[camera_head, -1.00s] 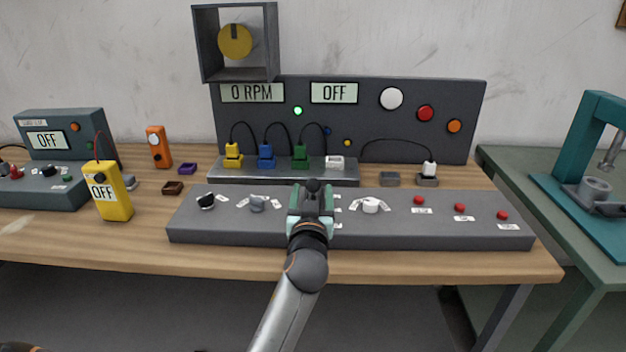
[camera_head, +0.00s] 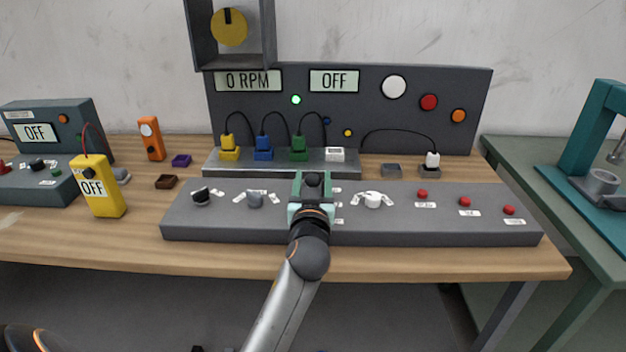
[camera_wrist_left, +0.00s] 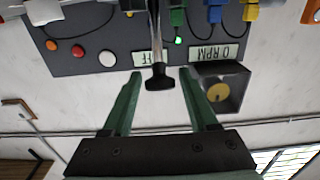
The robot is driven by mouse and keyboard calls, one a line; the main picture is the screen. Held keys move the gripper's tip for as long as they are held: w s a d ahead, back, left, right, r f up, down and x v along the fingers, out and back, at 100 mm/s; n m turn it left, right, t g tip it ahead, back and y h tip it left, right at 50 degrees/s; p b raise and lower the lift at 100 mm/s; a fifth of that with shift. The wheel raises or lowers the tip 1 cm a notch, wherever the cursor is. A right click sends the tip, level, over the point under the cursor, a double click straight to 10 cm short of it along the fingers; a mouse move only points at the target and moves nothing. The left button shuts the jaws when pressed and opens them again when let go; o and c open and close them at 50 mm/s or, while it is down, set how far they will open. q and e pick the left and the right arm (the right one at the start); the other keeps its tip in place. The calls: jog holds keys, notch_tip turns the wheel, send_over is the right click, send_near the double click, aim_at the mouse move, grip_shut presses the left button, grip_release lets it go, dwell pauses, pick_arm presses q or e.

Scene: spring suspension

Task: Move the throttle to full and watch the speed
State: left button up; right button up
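The throttle (camera_wrist_left: 159,78) is a lever with a black T-shaped knob on a metal stem, seen upside down in the left wrist view. My left gripper (camera_wrist_left: 160,76) is open, with one green finger on each side of the knob and gaps between. In the head view it (camera_head: 311,186) hides the lever's base and slot. The speed display (camera_head: 248,80) reads 0 RPM. The display beside it (camera_head: 334,81) reads OFF. My right gripper is not in view.
Knobs (camera_head: 201,196) and several red buttons (camera_head: 465,201) sit on the console beside my gripper. Behind are coloured plugs (camera_head: 263,148) with cables. A yellow meter (camera_head: 98,187) stands at the left, and a green indicator (camera_head: 296,99) is lit on the panel.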

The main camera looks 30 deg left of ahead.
pick_arm(q)
grip_shut()
dwell(1.1)
